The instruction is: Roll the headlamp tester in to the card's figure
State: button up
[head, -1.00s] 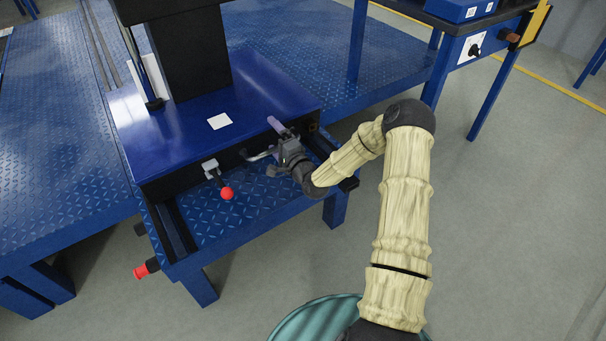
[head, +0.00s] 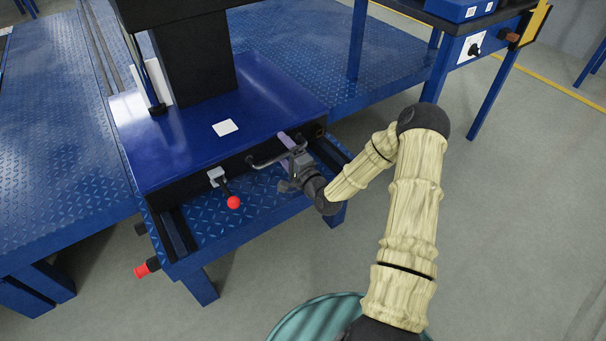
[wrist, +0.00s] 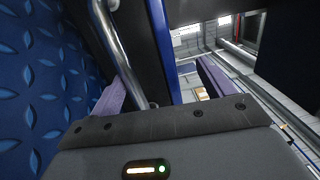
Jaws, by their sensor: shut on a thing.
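The headlamp tester is a glossy blue box (head: 185,150) with a black column (head: 195,62). It stands on rails of a blue tread-plate stand (head: 240,213). A bent metal handle (head: 265,162) sticks out of its dark front. My gripper (head: 289,143) is at the right end of this handle and is shut on it. In the wrist view the handle bar (wrist: 117,48) runs between my purple fingers (wrist: 165,85), nearer the left one. A lever with a red ball (head: 233,202) sits left of the handle. A blank-looking white square (head: 225,128) lies on the box top; no figure is readable.
A red-ended knob (head: 142,270) sticks out at the stand's left front. Blue tread-plate decks lie left (head: 55,150) and behind. A blue bench (head: 470,45) with a switch panel stands back right. Grey floor (head: 510,220) is open on the right.

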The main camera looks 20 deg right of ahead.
jog(key=shift+v, duration=2.15)
jog(key=c, duration=0.3)
jog(key=shift+s+r, duration=0.15)
jog(key=shift+s, duration=0.1)
jog(key=shift+c, duration=1.4)
jog(key=shift+s+d, duration=0.15)
jog(key=shift+s, duration=0.1)
jog(key=shift+c, duration=0.3)
jog(key=shift+s+d+f, duration=0.2)
jog(key=shift+s+f, duration=0.05)
jog(key=shift+s, duration=0.4)
jog(key=shift+s+d+f, duration=0.2)
jog(key=shift+s, duration=0.45)
jog(key=shift+s+d+f, duration=0.2)
jog(key=shift+s+f, duration=0.05)
jog(key=shift+s, duration=0.45)
